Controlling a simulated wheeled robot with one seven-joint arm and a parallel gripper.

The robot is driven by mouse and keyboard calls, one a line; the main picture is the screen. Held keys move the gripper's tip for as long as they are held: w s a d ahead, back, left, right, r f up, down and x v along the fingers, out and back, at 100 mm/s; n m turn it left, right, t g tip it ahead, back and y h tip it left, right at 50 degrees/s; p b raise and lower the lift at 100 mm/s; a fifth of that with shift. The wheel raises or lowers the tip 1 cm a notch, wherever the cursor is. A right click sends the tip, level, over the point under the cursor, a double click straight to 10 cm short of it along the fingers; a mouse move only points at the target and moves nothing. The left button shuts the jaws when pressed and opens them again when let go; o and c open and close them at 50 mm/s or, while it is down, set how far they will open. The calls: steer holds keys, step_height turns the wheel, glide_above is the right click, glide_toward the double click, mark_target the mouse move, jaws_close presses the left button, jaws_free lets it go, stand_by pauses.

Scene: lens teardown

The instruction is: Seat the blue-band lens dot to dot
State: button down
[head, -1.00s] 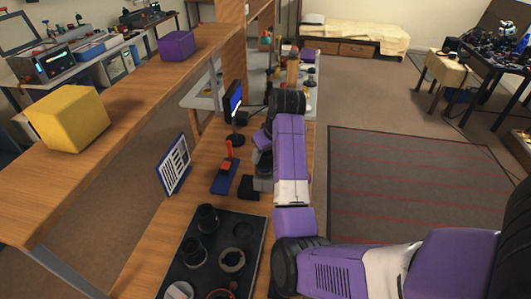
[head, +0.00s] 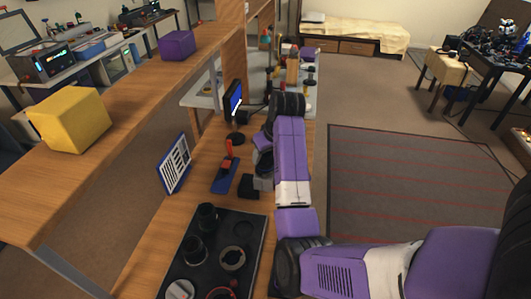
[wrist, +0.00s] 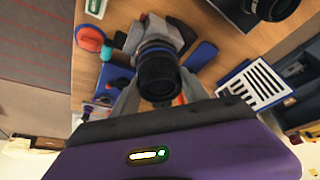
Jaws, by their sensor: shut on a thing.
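In the wrist view my gripper (wrist: 158,88) is shut on a black ribbed lens barrel with a blue band, the blue-band lens (wrist: 157,68), one finger on each side. A grey holder (wrist: 180,34) shows just behind the lens. I cannot tell whether lens and holder touch. No alignment dots can be made out. In the head view my arm hides the lens and most of the gripper; part of a dark grey block (head: 263,184) shows beside the arm.
A black tray (head: 208,270) with dark lens barrels and rings lies at the front of the bench. A blue base with a red upright (head: 226,172), a white slotted panel (head: 174,163) and a small screen (head: 234,98) stand left of my arm. Shelves run along the left.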

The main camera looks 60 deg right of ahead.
steer(key=shift+f, duration=0.5)
stand_by(1.2)
steer(key=shift+p, duration=0.3)
